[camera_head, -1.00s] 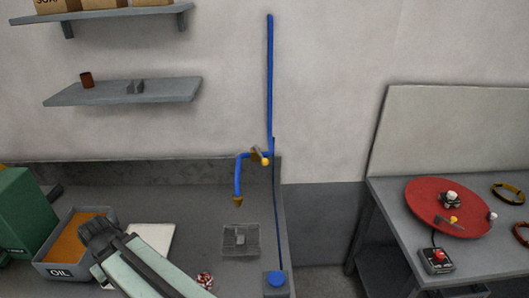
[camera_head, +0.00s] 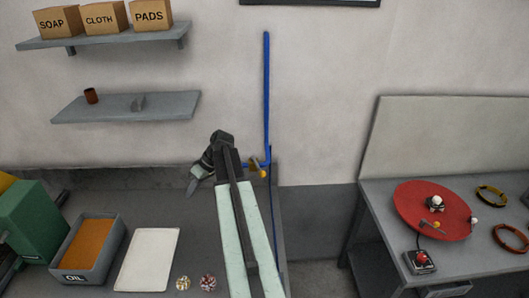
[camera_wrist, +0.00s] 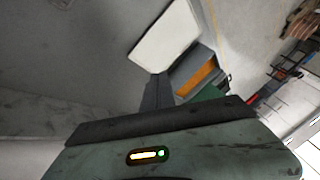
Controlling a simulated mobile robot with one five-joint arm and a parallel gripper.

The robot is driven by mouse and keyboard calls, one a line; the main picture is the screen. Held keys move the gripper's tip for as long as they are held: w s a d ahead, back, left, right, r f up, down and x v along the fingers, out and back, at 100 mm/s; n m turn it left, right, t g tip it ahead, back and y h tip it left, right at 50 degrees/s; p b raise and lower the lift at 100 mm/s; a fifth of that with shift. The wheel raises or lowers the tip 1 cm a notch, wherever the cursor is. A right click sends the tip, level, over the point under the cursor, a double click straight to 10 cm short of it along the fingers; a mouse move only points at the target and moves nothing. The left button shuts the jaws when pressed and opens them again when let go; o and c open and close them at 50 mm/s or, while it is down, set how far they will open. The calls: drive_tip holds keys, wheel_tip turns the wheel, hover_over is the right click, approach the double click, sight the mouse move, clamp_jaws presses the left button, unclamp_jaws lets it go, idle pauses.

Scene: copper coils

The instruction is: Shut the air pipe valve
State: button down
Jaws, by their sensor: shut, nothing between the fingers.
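The blue air pipe (camera_head: 267,95) runs down the wall behind the left bench. The wrist view does not show the valve.
On the left bench are an orange-filled OIL tray (camera_head: 88,242), a white board (camera_head: 149,258) and two small patterned balls (camera_head: 208,282). Wall shelves (camera_head: 125,106) hang at upper left. The right bench bears a red disc (camera_head: 432,208) and copper-coloured rings (camera_head: 509,238).

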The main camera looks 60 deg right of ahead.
sight(258, 166)
drive_tip(key=s+d+r+m+t+p, duration=0.1)
drive_tip(key=s+d+r, duration=0.25)
drive_tip(key=d, duration=0.25)
drive_tip(key=s+d+r+m+h+p, duration=0.1)
drive_tip(key=s+d+r+p, duration=0.1)
drive_tip(key=s+d, duration=0.25)
drive_tip(key=s+d+r+m+t+p, duration=0.1)
drive_tip(key=s+d+r, duration=0.15)
drive_tip(key=d, duration=0.45)
drive_tip(key=s+d+r+m+t+h+p, duration=0.1)
drive_tip(key=s+d+r+m+p, duration=0.1)
drive_tip(key=s+d, duration=0.5)
drive_tip(key=s+d+r+m+h+p, duration=0.15)
drive_tip(key=s+d, duration=0.25)
drive_tip(key=s, duration=0.7)
drive_tip(key=w+a+f+b, duration=0.5)
drive_tip(key=w+f+b, duration=0.1)
drive_tip(key=w, duration=0.3)
drive_tip(key=shift+w+f+b, duration=0.15)
drive_tip(key=shift+f+b, duration=0.25)
drive_tip(key=shift+f, duration=0.15)
drive_tip(key=shift+a, duration=0.1)
